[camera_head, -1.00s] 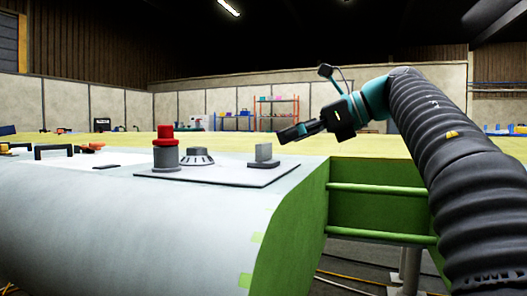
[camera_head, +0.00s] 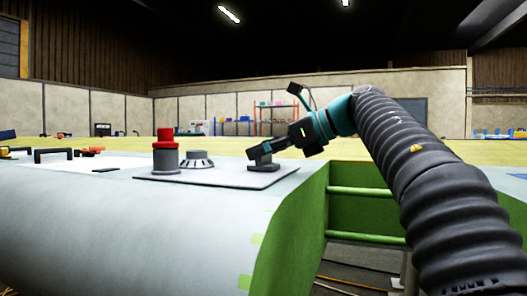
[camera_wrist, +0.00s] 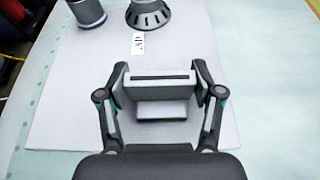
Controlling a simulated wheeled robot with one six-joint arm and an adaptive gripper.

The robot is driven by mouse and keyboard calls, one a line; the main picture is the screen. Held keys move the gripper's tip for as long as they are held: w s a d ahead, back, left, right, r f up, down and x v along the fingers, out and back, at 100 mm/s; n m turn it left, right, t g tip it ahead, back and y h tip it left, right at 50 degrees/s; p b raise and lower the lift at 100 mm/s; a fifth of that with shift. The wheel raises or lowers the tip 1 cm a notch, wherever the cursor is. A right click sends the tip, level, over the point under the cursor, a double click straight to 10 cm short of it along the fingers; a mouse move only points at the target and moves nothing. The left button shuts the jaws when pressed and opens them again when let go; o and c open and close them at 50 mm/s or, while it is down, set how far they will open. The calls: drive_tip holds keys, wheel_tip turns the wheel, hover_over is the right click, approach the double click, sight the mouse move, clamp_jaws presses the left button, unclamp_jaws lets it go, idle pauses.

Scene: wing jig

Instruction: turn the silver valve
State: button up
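The silver valve, a grey upright handle on a small block (camera_head: 264,161), stands at the right end of the panel in the head view. In the wrist view its flat handle (camera_wrist: 160,84) lies crosswise between the fingers. My gripper (camera_head: 262,151) is over the valve, tilted down toward it, and partly hides it. In the wrist view my gripper (camera_wrist: 159,72) is open wide, with one finger at each end of the handle. I cannot tell whether the fingers touch it.
A grey post with a red top (camera_head: 166,150) and a grey round dial (camera_head: 197,160) stand on the same panel (camera_head: 222,178), left of the valve. A black handle (camera_head: 53,154) is farther left. The green wing end (camera_head: 290,225) drops away at right.

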drive_tip(key=shift+c, duration=1.2)
drive_tip(key=shift+s+m+t+h+b, duration=0.1)
drive_tip(key=shift+m+t+h+b, duration=0.3)
drive_tip(key=shift+m+t, duration=0.75)
drive_tip(key=shift+r+m+t+h+p, duration=0.15)
drive_tip(key=shift+m+t+h+p, duration=0.25)
drive_tip(key=shift+m+t+h, duration=0.4)
drive_tip(key=shift+a+m+t+h+p, duration=0.1)
drive_tip(key=shift+m+t+h+p, duration=0.85)
drive_tip(key=shift+m+p, duration=0.15)
drive_tip(key=shift+m+t+h+p, duration=0.55)
drive_tip(key=shift+m+t+h, duration=0.35)
drive_tip(key=shift+m, duration=0.25)
drive_tip(key=shift+m+h, duration=0.3)
drive_tip(key=shift+h, duration=0.05)
drive_tip(key=shift+f, duration=0.2)
